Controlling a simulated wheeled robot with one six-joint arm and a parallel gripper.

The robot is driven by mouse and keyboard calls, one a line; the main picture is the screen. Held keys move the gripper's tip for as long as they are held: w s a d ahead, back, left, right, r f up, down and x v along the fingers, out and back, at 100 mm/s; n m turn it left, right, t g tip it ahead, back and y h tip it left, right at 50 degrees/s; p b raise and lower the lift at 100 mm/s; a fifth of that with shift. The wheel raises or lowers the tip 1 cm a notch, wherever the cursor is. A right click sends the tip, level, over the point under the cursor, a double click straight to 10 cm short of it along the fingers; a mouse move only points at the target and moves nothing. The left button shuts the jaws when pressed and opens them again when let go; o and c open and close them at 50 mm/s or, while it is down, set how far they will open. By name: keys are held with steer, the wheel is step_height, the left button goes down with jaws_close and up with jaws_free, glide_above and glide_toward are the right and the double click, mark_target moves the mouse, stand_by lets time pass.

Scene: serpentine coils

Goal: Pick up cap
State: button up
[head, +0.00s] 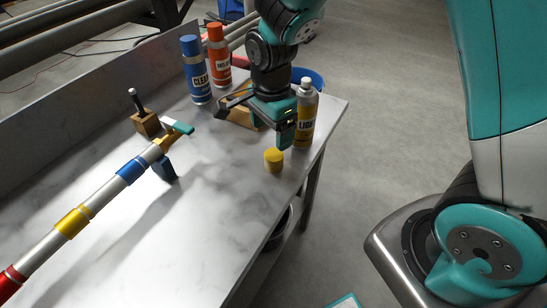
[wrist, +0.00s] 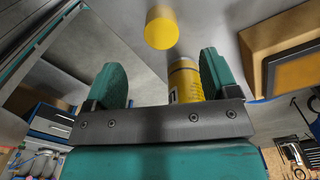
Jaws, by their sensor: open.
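The yellow cap (head: 273,160) stands on the marble-patterned table near its right edge. In the wrist view the cap (wrist: 160,28) lies beyond the fingertips, roughly in line with the gap between them. My gripper (head: 279,137) is open and empty, just above and behind the cap in the head view. Both teal fingers of my gripper (wrist: 162,75) show in the wrist view, apart. A yellow spray can with a white top (head: 305,112) stands close to the right of my gripper; its yellow body (wrist: 185,80) shows between the fingers in the wrist view.
A blue can (head: 196,72) and an orange can (head: 219,58) stand farther back. A wooden block (head: 240,114) sits left of my gripper, also in the wrist view (wrist: 258,32). A banded pole (head: 75,220) on a stand crosses the left. Table in front of the cap is clear.

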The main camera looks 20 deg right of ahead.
mark_target(274, 154)
step_height(274, 154, down, 4)
steer(key=shift+f, duration=0.2)
steer(key=shift+w+d+f+p, duration=0.1)
steer(key=shift+f+p, duration=0.15)
steer(key=shift+f, duration=0.6)
steer(key=shift+s+d+f+p, duration=0.1)
steer(key=shift+f+p, duration=0.2)
steer(key=shift+f, duration=0.6)
steer(key=shift+w+d+f+p, duration=0.1)
steer(key=shift+f+p, duration=0.15)
steer(key=shift+f, duration=0.6)
steer(key=c, duration=1)
